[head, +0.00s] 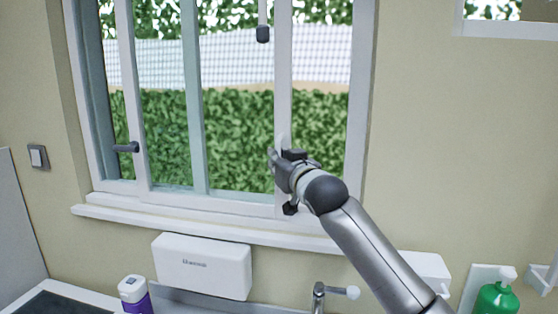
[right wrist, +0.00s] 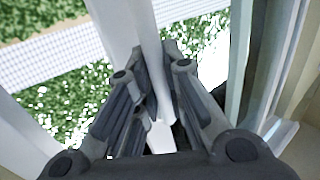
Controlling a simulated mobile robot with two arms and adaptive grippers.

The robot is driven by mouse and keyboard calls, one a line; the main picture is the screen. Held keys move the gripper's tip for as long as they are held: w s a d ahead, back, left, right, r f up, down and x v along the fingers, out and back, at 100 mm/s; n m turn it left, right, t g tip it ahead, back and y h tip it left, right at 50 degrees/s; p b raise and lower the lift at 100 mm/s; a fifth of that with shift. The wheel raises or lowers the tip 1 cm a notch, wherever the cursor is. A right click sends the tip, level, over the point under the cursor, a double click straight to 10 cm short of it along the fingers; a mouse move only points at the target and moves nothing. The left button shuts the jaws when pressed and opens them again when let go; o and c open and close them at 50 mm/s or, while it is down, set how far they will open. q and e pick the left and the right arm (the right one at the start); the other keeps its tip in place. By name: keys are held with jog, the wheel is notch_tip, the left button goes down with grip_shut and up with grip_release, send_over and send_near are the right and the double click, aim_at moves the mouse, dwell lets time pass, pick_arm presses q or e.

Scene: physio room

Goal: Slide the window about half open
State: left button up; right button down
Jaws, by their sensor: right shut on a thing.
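The window (head: 108,190) has a white frame and several upright bars, with a hedge and white fence behind the panes. My right gripper (head: 284,158) is at the lower part of a white sash upright (head: 283,90), right of the window's middle. In the right wrist view the fingers (right wrist: 160,85) are closed around a white upright piece of the sash (right wrist: 130,28). A dark handle (head: 125,147) sticks out from the left upright. I cannot tell whether the right-hand strip is glazed or open. My left gripper is not in view.
Below the sill (head: 180,217) are a white wall box (head: 203,265), a faucet (head: 320,295), a purple-and-white container (head: 134,294) and a green pump bottle (head: 495,296). A dark-tipped rod (head: 263,33) hangs before the window. A switch (head: 38,157) is on the left wall.

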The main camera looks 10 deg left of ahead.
jog(key=c, duration=1.6)
grip_release()
jog(key=shift+d, duration=0.1)
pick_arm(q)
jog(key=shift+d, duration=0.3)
pick_arm(e)
jog(key=shift+o, duration=0.6)
jog(key=shift+d, duration=0.1)
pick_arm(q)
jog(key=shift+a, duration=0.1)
pick_arm(e)
jog(key=v, duration=1.2)
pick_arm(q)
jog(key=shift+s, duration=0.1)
pick_arm(e)
jog(key=shift+f, duration=0.1)
